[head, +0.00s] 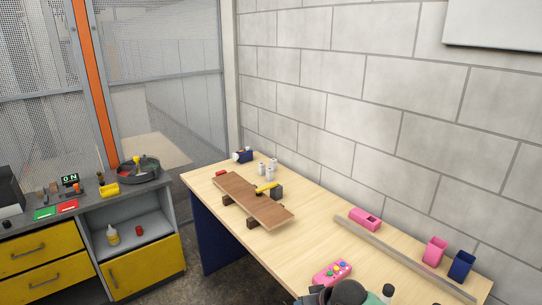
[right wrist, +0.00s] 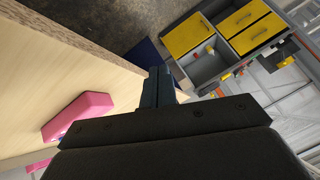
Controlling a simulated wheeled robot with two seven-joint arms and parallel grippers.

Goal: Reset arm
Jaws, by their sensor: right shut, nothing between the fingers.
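My right gripper (right wrist: 158,85) shows in the right wrist view with its dark fingers together and nothing between them. It is over or beside the table's edge; its exact height I cannot tell. My left gripper is in neither view. A brown wooden board (head: 240,194) lies across dark blocks (head: 253,223) on the light wooden table (head: 318,235) in the head view. A yellow-handled tool (head: 267,188) is at the board's far side, by a dark block.
On the table are a pink box (head: 364,218), a pink button panel (head: 330,274), pink (head: 434,251) and blue (head: 461,266) holders, and small pale cylinders (head: 268,168). A cabinet with yellow drawers (head: 145,270) stands left. A block wall backs the table.

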